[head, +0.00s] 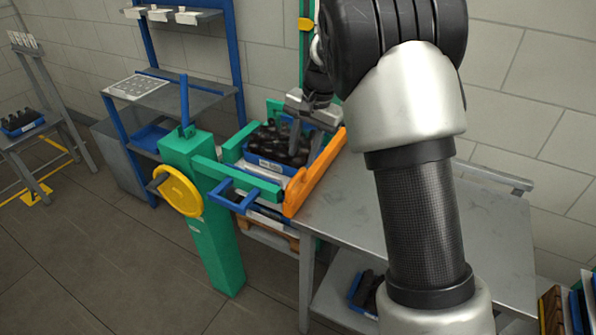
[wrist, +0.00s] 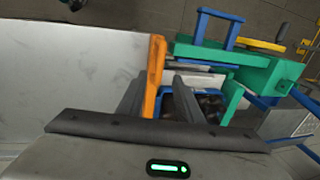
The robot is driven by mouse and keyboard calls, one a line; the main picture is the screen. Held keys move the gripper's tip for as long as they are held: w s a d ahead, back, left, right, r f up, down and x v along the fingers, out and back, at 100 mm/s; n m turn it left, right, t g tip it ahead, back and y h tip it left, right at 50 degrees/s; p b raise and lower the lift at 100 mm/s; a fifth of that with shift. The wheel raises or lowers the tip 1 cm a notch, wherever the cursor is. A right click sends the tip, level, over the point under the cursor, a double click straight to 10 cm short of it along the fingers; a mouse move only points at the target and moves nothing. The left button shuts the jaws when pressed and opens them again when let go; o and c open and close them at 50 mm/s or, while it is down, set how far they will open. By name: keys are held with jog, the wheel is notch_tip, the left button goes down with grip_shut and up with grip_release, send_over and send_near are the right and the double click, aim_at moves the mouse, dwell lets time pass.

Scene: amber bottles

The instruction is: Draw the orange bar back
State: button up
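My gripper (head: 304,140) is over the far part of the bar, above a blue crate (head: 270,165) of dark bottles. In the wrist view my gripper (wrist: 157,92) is open, with its fingers apart. The bar appears between them, close to the left finger. I cannot tell whether it touches a finger.
The grey table (head: 470,225) is bare to the right of the bar. A green post (head: 215,230) with a yellow wheel (head: 180,191) and a blue handle (head: 245,195) stand to the left. A blue-framed shelf stand (head: 180,97) is behind. The wall is close beyond the table.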

aim_at(297, 177)
jog(key=x, duration=0.8)
jog(key=shift+f, duration=0.1)
jog(key=shift+c, duration=0.2)
grip_shut()
